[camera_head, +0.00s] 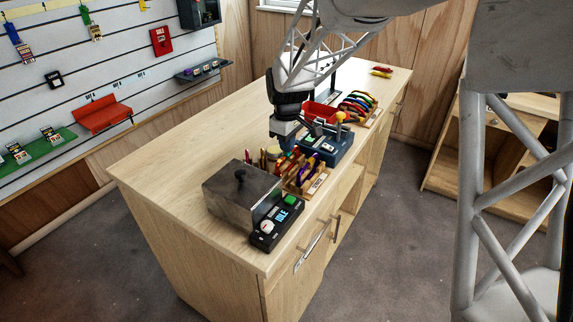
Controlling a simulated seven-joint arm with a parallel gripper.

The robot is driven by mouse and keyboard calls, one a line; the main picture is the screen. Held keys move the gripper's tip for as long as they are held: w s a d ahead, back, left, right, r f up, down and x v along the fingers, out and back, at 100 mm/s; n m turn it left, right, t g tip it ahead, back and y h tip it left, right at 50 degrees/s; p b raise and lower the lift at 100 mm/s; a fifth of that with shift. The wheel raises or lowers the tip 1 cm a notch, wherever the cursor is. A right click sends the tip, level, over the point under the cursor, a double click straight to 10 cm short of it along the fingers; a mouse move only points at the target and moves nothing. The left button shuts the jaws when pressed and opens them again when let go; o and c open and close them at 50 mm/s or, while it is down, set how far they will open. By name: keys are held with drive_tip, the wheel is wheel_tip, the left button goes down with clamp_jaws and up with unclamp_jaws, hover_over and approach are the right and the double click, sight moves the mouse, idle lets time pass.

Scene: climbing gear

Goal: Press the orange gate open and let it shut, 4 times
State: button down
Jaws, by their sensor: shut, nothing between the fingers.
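My gripper (284,140) is over the middle of the wooden workbench, pointing down, just left of a blue-grey device (334,147) with small panels and a lever. Its fingers are small in this view and look shut, with nothing seen between them. I cannot clearly make out the orange gate. Several coloured loops that look like carabiners (357,104) lie in a wooden rack behind the device. More coloured pieces (303,168) stand in a wooden holder in front of my gripper. I cannot tell whether my gripper touches anything.
A grey lidded box (238,192) and a black control box (277,223) reading "IDLE", with a green button, stand at the workbench's (190,170) near end. A red tray (320,111) is behind my gripper. The bench's left side is clear.

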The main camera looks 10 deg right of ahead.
sight(288, 156)
drive_tip(key=shift+f, duration=1.1)
drive_tip(key=shift+r, duration=3.55)
drive_tip(key=shift+s+r, duration=0.3)
drive_tip(key=shift+s, duration=0.1)
drive_tip(key=s+r+m+t, duration=0.1)
drive_tip(key=s+m, duration=0.2)
drive_tip(key=s, duration=0.8)
drive_tip(key=s+d+r+m, duration=0.1)
drive_tip(key=s+r+m, duration=0.1)
drive_tip(key=s, duration=0.9)
drive_tip(key=s+d+r+m+t, duration=0.1)
drive_tip(key=s+m, duration=0.3)
drive_tip(key=s, duration=0.7)
drive_tip(key=shift+s+r+t, duration=0.3)
drive_tip(key=shift+r, duration=0.1)
